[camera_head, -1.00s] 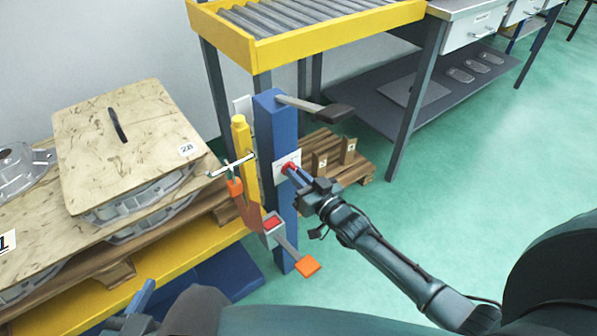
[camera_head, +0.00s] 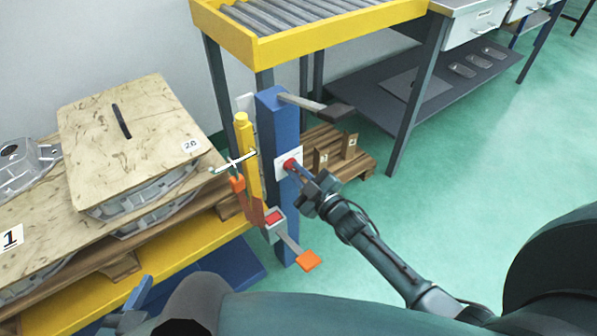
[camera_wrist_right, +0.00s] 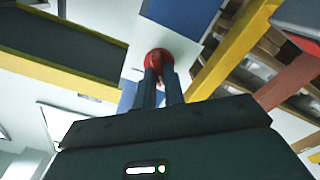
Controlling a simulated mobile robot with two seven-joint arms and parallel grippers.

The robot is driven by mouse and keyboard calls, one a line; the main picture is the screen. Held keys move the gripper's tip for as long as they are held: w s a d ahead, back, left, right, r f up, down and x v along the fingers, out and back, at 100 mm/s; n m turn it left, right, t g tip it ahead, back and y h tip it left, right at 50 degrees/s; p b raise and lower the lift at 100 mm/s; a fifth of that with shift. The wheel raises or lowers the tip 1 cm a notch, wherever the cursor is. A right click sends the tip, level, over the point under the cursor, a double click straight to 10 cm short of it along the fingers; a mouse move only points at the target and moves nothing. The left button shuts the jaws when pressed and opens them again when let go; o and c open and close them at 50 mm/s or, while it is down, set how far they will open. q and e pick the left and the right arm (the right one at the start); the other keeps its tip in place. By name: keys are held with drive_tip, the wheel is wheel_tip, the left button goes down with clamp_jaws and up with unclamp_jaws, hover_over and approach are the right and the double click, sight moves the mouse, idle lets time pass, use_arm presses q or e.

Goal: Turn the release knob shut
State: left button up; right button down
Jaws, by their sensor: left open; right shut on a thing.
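The red release knob (camera_head: 290,164) sits on a white plate (camera_head: 284,156) on the side of a blue post (camera_head: 283,206). My right gripper (camera_head: 297,169) reaches it from the lower right and is shut on it. In the right wrist view the red knob (camera_wrist_right: 158,60) shows between and beyond the two finger ends of my right gripper (camera_wrist_right: 160,74). The knob's turn angle cannot be read. My left gripper (camera_head: 128,314) is at the bottom left, low and away from the post; its fingers are small and partly hidden.
A yellow-framed roller conveyor (camera_head: 262,46) stands behind the post. A yellow lever column (camera_head: 248,165) with orange parts and an orange pedal (camera_head: 309,261) are beside the post. Stacked castings under a wooden board (camera_head: 90,165) are at left. The green floor at right is clear.

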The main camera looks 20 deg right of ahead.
drive_tip(key=shift+n, duration=0.7)
use_arm(q)
drive_tip(key=shift+w+r, duration=0.1)
drive_tip(key=shift+w, duration=0.05)
use_arm(e)
drive_tip(key=shift+f, duration=0.1)
drive_tip(key=c, duration=1.5)
unclamp_jaws()
use_arm(q)
drive_tip(key=shift+s+a+r+n+t+p, duration=0.15)
drive_tip(key=shift+s+a+r+n+p, duration=0.1)
drive_tip(key=shift+r+p, duration=0.35)
drive_tip(key=shift+s+a+r+n+t+p, duration=0.15)
drive_tip(key=shift+a+r+n+p, duration=0.1)
drive_tip(key=shift+r+p, duration=0.3)
use_arm(e)
drive_tip(key=v, duration=1.3)
drive_tip(key=shift+s, duration=0.1)
use_arm(q)
drive_tip(key=shift+w, duration=0.15)
